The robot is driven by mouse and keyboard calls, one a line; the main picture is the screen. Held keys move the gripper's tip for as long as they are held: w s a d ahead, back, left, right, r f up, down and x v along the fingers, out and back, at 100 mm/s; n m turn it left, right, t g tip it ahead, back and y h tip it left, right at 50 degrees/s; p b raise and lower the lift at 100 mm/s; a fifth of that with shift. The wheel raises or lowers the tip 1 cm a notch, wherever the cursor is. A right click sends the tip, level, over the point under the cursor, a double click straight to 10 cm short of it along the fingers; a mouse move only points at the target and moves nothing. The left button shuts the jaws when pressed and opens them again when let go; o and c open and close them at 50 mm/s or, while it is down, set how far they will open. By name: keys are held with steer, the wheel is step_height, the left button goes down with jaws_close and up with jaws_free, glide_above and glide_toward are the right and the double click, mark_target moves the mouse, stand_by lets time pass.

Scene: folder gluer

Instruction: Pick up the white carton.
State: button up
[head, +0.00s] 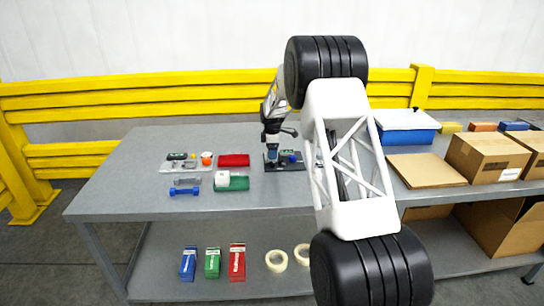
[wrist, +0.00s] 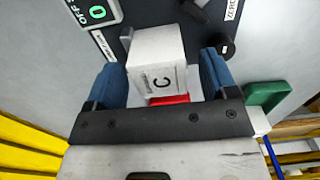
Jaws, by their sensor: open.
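In the wrist view the white carton (wrist: 157,57), marked with a large C, stands between the two blue fingers of my gripper (wrist: 163,82). The gripper is open, with a visible gap on each side of the carton. A red patch shows at the carton's near edge; I cannot tell whether it belongs to the carton. Behind the carton is a black panel (wrist: 121,37) with a green display and round knobs. In the head view my gripper (head: 272,158) is low over a black device on the table, and I cannot make out the carton between its fingers there.
A grey table (head: 130,165) bears red (head: 233,160) and green (head: 238,184) trays, a white block (head: 222,177) and a blue dumbbell-like piece (head: 185,191). Brown boxes (head: 482,157) and a blue bin (head: 405,136) stand right. A yellow railing (head: 180,98) runs behind.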

steer(key=shift+c, duration=0.2)
steer(key=c, duration=1)
steer(key=shift+r, duration=0.1)
steer(key=shift+r, duration=1.6)
steer(key=shift+s+r, duration=0.15)
steer(key=shift+s, duration=0.15)
steer(key=s, duration=0.5)
steer(key=s+d+r, duration=0.1)
steer(key=s, duration=0.9)
steer(key=shift+s+d+r, duration=0.15)
steer(key=shift+d+r, duration=0.05)
steer(key=shift+d, duration=0.05)
steer(key=a, duration=1)
steer(key=a+r, duration=0.1)
steer(key=a, duration=0.4)
steer(key=shift+s+a, duration=0.25)
steer(key=shift+s, duration=0.15)
